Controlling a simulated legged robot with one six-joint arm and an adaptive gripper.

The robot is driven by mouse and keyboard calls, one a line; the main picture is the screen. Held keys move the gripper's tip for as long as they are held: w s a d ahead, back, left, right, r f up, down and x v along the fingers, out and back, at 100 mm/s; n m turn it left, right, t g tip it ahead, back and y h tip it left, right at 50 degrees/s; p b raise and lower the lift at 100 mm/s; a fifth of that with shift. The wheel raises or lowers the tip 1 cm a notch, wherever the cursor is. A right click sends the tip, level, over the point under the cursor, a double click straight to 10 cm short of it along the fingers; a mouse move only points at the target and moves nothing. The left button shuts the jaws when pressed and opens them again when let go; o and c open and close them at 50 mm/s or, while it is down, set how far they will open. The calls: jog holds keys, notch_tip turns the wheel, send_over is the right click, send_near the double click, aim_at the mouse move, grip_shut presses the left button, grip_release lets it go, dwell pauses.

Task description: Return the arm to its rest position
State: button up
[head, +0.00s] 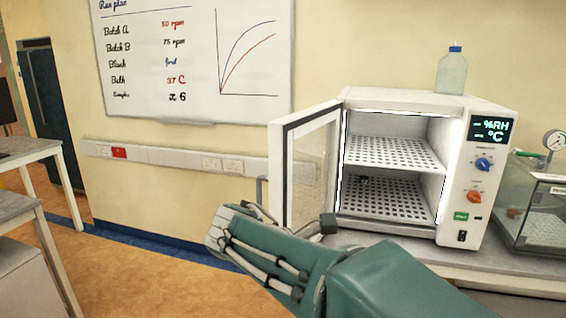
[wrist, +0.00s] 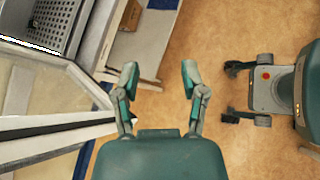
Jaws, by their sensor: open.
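My gripper (wrist: 160,82) is open in the wrist view, with nothing between its fingers and the brown floor beyond them. In the head view my green arm reaches from the lower right to the left, in front of the bench and the incubator's open door. The fingers cannot be made out clearly there. The white incubator (head: 466,168) stands on the bench with its glass door (head: 307,172) swung open to the left. In the wrist view, the door (wrist: 45,88) lies just left of my gripper.
The incubator has perforated shelves (head: 390,151) and a small dark item on the lower one. A blue-capped bottle (head: 452,72) stands on top. A clear-walled case (head: 533,208) with a gauge is at right. Tables (head: 25,150) stand at far left. Floor (head: 130,265) between is clear.

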jog(key=s+d+f+m+y, duration=0.2)
jog(key=s+m+y, duration=0.1)
jog(key=s+m, duration=0.2)
jog(key=s+d+f+m+t+y, duration=0.1)
jog(key=s+d+f+m+y, duration=0.2)
jog(key=s+m, duration=0.3)
jog(key=s+d+f+m+y, duration=0.2)
jog(key=s+m+y, duration=0.2)
jog(key=s+m, duration=0.2)
jog(key=shift+s+d+f+t, duration=0.25)
jog(key=shift+d+f+t, duration=0.05)
jog(key=shift+d+f, duration=0.1)
